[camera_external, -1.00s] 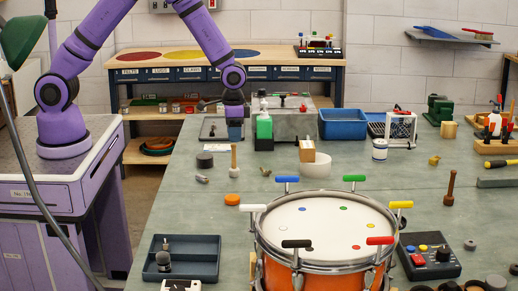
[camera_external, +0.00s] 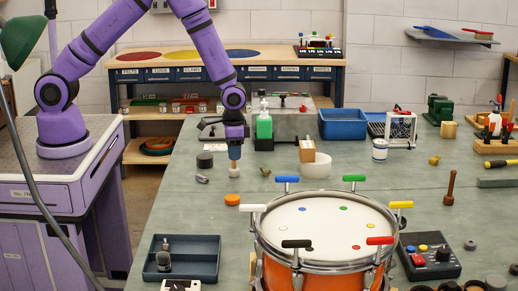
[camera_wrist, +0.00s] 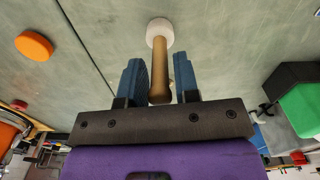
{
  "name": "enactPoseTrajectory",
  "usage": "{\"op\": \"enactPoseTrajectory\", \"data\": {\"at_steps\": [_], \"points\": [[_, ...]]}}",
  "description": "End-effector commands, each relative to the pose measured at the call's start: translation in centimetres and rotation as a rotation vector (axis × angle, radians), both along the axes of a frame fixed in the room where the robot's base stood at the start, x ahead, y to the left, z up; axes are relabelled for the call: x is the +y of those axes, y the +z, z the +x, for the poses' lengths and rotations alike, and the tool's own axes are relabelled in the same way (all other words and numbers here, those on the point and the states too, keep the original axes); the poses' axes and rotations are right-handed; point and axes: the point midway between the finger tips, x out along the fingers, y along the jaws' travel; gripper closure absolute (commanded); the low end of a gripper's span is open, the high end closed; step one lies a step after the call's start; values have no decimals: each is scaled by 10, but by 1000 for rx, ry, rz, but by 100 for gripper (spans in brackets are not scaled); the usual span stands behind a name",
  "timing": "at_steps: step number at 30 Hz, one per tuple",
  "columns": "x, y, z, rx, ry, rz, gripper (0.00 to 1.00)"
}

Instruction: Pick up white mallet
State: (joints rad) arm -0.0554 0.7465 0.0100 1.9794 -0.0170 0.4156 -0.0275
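The white mallet (camera_external: 235,168) stands upright on the bench, its pale head at the bottom and its wooden handle pointing up. In the wrist view its white head (camera_wrist: 160,32) is at the top and its tan handle runs down toward my gripper. My gripper (camera_wrist: 158,80) is open, with a blue finger on each side of the handle's end and a gap visible at both sides. In the external view my gripper (camera_external: 235,152) is right over the mallet, pointing down, and hides the upper handle.
An orange puck (camera_external: 233,200) lies in front of the mallet. A dark round block (camera_external: 205,160) is to its left, and a white bowl (camera_external: 317,168) with a wooden block is to its right. The drum (camera_external: 325,225) and a dark tray (camera_external: 203,250) stand nearer the camera.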

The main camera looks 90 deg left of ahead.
Motion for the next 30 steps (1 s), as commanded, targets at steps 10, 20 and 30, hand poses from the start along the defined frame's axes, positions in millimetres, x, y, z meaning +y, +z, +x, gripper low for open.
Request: {"op": "enactPoseTrajectory", "data": {"at_steps": [10, 20, 30], "points": [[0, 0, 0, 0, 0, 0, 100], [0, 13, 1, -2, 0, 0, 100], [2, 39, -33, 2, 1, 0, 100]]}}
